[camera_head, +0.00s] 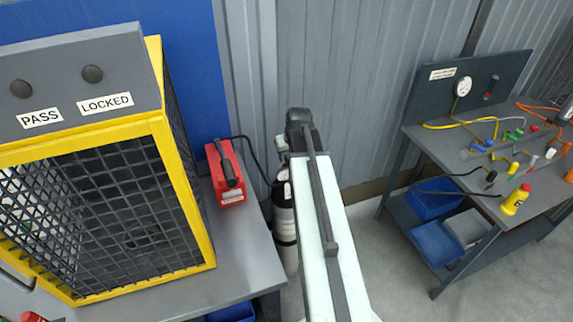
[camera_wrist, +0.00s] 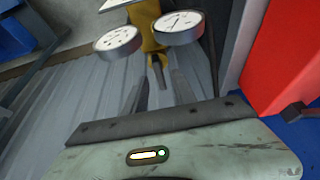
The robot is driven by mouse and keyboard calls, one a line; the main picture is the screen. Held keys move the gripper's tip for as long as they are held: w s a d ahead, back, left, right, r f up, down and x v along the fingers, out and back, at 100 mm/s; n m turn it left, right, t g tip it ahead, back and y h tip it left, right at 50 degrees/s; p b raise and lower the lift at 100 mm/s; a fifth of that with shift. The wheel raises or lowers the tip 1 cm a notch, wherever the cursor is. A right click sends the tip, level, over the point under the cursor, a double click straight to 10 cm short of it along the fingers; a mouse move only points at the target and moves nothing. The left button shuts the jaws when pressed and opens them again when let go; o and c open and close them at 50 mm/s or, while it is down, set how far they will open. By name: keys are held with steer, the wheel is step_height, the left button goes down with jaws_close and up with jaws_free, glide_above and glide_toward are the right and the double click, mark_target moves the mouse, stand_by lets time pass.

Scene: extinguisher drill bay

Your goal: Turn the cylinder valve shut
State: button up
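The grey gas cylinder (camera_head: 285,228) stands upright between the bench and the corrugated wall, partly behind my arm. A pale round gauge (camera_head: 282,175) shows near its top. In the wrist view, a brass regulator body (camera_wrist: 149,28) carries two white dial gauges, one on the left (camera_wrist: 118,40) and one on the right (camera_wrist: 179,26). A short stem (camera_wrist: 158,73) points down from the brass body. My gripper (camera_wrist: 161,80) has its two dark fingers apart, with the stem seen between their tips. I cannot tell if they touch it. The valve handle is not clearly visible.
A red case (camera_head: 226,172) stands on the grey bench left of the cylinder, beside a yellow-framed mesh cage (camera_head: 188,195). It shows close on the right in the wrist view (camera_wrist: 285,50). A black hose runs from the case towards the cylinder. A second workbench (camera_head: 465,160) stands right.

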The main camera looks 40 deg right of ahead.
steer(key=shift+w+d+f, duration=0.1)
steer(key=shift+w+f, duration=0.1)
steer(key=shift+f, duration=0.45)
steer(key=shift+r, duration=0.15)
steer(key=shift+c, duration=0.3)
jaws_close()
